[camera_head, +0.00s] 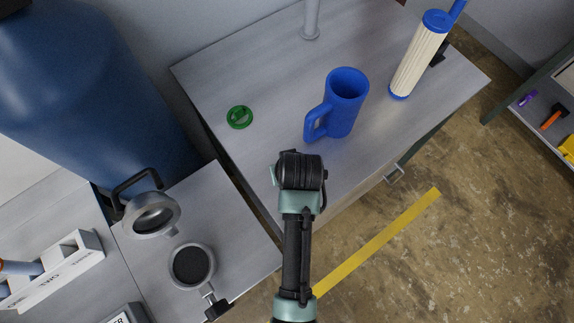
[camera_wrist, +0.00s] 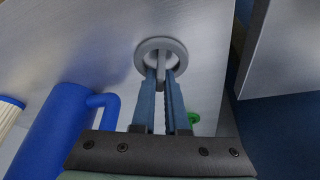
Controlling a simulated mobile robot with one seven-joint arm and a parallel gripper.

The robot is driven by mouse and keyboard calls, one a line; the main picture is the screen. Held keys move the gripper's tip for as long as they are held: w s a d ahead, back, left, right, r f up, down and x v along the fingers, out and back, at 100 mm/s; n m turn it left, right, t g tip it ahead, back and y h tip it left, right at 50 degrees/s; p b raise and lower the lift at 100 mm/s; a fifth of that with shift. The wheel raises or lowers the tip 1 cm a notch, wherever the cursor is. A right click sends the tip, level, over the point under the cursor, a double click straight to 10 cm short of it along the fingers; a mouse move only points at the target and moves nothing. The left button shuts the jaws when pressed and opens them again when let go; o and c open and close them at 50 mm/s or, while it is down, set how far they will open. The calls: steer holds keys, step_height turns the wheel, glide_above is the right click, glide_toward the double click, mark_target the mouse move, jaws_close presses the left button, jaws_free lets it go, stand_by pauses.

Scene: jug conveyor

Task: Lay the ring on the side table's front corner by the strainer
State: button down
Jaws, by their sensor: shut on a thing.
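My gripper (camera_wrist: 160,82) is shut on the crossbar of a grey ring (camera_wrist: 142,52), in the wrist view. The ring shows over the grey tabletop; I cannot tell its height above it. In the camera_head view my gripper (camera_head: 300,172) is in front of the blue mug and hides the ring. The side table (camera_head: 225,202) is at lower left, its front corner bare. On it are a dark-centred round pan with a black handle (camera_head: 211,250) and a metal cup with a black handle (camera_head: 176,214); I cannot tell which is the strainer.
The larger table (camera_head: 260,75) holds a blue mug (camera_head: 345,105), a green round piece (camera_head: 240,117), a white-and-blue cylinder (camera_head: 418,60) and a grey post (camera_head: 311,18). A blue barrel (camera_head: 90,90) stands behind the side table. A narrow gap separates the tables.

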steer(key=c, duration=1.4)
jaws_free()
steer(key=shift+f, duration=0.15)
steer(key=o, duration=0.5)
steer(key=shift+c, duration=0.2)
